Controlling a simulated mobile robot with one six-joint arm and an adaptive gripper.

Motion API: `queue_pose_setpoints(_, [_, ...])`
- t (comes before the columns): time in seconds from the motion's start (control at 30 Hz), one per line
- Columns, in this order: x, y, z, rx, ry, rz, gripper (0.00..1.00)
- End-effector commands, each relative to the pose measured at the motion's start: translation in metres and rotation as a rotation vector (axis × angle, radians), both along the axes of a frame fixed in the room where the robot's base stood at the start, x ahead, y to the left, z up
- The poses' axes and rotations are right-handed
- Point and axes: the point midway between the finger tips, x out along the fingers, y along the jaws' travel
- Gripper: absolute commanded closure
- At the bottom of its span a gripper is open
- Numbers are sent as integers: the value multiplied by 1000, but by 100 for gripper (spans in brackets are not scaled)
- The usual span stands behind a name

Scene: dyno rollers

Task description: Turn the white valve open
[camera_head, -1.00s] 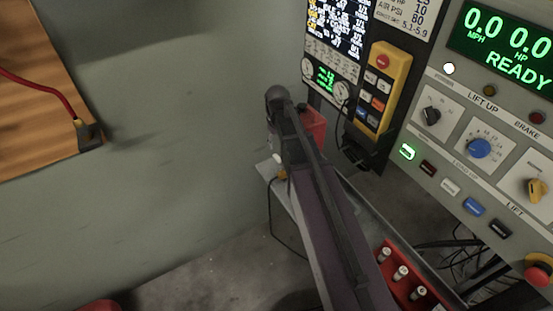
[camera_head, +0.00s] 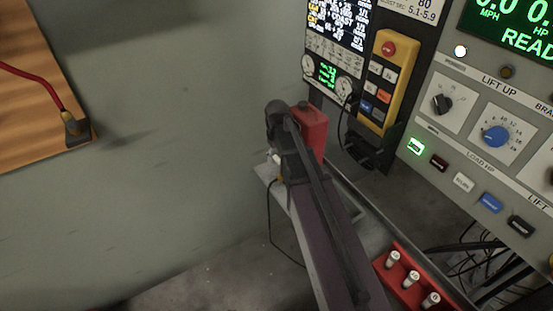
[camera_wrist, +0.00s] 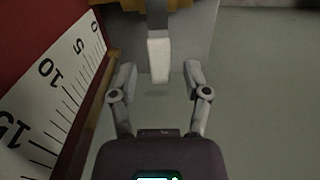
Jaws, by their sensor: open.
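A white lever-like handle (camera_wrist: 159,58), which looks like the white valve's handle, hangs down at the top middle of the wrist view. Its upper end meets a grey and yellowish part at the top edge. My gripper (camera_wrist: 159,76) is open, with one finger on each side of the handle and visible gaps between. In the head view my arm covers most of this place. A small white bit (camera_head: 276,158) shows beside the arm's end, but I cannot tell whether it is the valve.
A red box (camera_head: 311,128) stands just behind my arm's end. A red panel with a white scale (camera_wrist: 50,95) fills the left of the wrist view. The control console (camera_head: 475,155) and yellow pendant (camera_head: 388,80) are at right. The grey wall (camera_head: 180,150) at left is bare.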

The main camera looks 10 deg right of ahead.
Motion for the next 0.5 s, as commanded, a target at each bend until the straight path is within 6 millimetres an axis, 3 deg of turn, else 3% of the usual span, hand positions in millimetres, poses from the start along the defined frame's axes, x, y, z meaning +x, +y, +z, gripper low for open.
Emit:
queue_pose_setpoints(0.37, [0, 0, -2, 0, 0, 0, 39])
queue_pose_setpoints(0.5, [0, 0, -2, 0, 0, 0, 74])
